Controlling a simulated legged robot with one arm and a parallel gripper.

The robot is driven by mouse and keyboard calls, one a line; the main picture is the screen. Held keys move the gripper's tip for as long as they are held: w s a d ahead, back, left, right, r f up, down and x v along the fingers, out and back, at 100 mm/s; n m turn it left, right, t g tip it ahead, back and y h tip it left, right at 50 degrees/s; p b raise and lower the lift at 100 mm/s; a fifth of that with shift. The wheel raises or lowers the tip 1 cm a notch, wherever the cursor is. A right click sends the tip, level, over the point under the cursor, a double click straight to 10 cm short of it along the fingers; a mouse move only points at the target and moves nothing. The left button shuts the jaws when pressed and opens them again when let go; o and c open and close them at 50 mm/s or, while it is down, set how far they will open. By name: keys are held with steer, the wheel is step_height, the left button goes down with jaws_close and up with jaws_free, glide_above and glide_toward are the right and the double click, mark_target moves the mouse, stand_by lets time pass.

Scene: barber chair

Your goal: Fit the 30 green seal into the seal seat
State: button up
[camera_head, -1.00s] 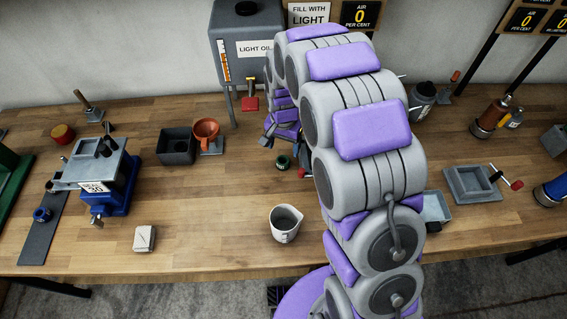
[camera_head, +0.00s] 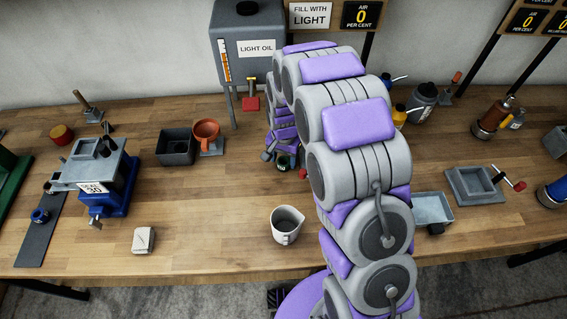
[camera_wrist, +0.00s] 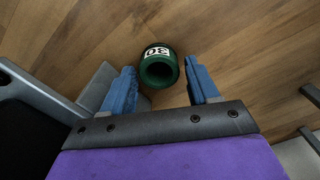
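The green seal (camera_head: 284,163), a short hollow ring marked 30, is on the wooden bench beside the end of my arm in the head view. In the wrist view the seal (camera_wrist: 158,70) is between the tips of my gripper (camera_wrist: 159,64). The blue fingers are open, with gaps showing on both sides of the seal. In the head view my gripper is mostly hidden by my arm. A blue and grey fixture (camera_head: 119,195) labelled SEAL 30 stands at the left; its seat opening cannot be made out clearly.
A dark box (camera_head: 176,151) and an orange funnel cup (camera_head: 206,130) stand between fixture and seal. A white jug (camera_head: 287,224) is near the front. A blue ring (camera_head: 40,215) lies on a dark strip (camera_head: 37,245). The oil tank (camera_head: 250,50) stands behind. Bench left of the jug is mostly clear.

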steer(key=c, duration=0.9)
steer(key=shift+r, duration=0.15)
